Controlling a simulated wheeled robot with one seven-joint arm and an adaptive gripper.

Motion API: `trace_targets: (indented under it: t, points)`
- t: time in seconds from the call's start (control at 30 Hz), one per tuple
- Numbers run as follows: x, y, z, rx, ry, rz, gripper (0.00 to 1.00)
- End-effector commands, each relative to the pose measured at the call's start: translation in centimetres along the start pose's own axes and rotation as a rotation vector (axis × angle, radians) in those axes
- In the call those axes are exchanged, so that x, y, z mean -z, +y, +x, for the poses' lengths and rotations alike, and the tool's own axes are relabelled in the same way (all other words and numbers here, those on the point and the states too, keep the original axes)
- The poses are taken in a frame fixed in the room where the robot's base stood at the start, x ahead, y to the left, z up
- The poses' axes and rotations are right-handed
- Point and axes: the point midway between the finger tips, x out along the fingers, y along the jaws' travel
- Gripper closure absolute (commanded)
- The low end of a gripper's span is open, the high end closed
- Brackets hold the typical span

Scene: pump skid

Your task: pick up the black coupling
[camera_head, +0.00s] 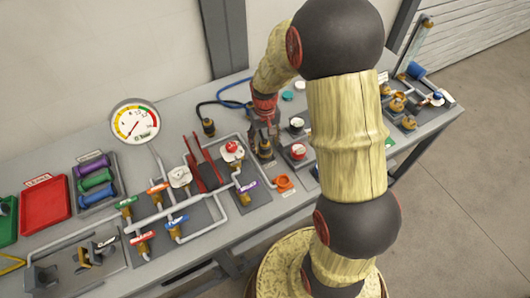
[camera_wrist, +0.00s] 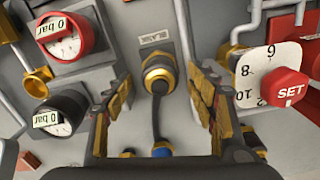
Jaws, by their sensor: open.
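My gripper (camera_head: 265,128) is open above the bench, with its jaws spread on both sides in the wrist view (camera_wrist: 163,105). Between and beyond the jaws is a dark coupling with a brass ring (camera_wrist: 158,75), beside a small label that I cannot read surely. A black line runs from it toward a blue-ended piece at the bottom of the view. The same dark and brass fitting (camera_head: 265,150) shows just below my gripper in the head view. No finger visibly touches it. Another black and brass hose end (camera_head: 208,128) lies to the left.
A red gauge (camera_wrist: 66,40) and a black gauge (camera_wrist: 62,115) stand close on one side, a red SET knob (camera_wrist: 283,86) on the other. Pipes with coloured valves (camera_head: 158,205), a red tray (camera_head: 45,204) and a tall dial gauge (camera_head: 135,118) fill the left.

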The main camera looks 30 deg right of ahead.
Motion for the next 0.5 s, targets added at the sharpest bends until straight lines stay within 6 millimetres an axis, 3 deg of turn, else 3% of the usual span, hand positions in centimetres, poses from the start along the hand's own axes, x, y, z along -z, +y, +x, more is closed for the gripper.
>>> trace_targets:
  t: [0.5]
  points:
    - [0.0,0.0,-0.05,0.0,0.0,0.0,0.69]
